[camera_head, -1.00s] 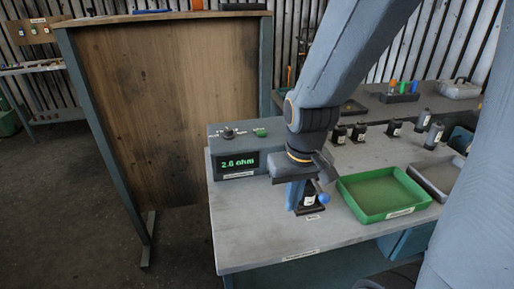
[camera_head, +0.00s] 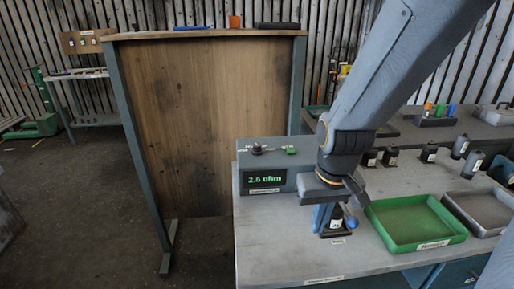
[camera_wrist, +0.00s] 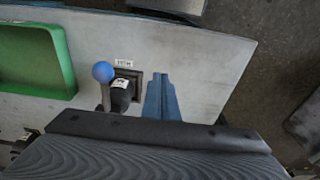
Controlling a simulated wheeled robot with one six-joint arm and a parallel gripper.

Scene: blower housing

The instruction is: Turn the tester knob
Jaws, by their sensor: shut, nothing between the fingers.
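The tester (camera_head: 265,181) is a grey-blue box at the table's back left corner. Its green display reads 2.6 ohm. The tester knob (camera_head: 257,150) is a small dark knob on the box's top, left of a green piece. My gripper (camera_head: 323,222) is to the right of and in front of the tester, low over the table, away from the knob. Its blue fingers (camera_wrist: 160,88) are shut and empty. They are beside a dark fixture (camera_wrist: 124,90) holding a black part, with a blue-balled lever (camera_wrist: 103,73). The tester is not in the wrist view.
A green tray (camera_head: 419,221) lies right of my gripper, with a grey tray (camera_head: 477,212) beyond it. Several dark cylinders (camera_head: 429,153) stand along the table's back. A tall wooden panel (camera_head: 212,120) stands behind and left of the tester. Table front is clear (camera_head: 285,250).

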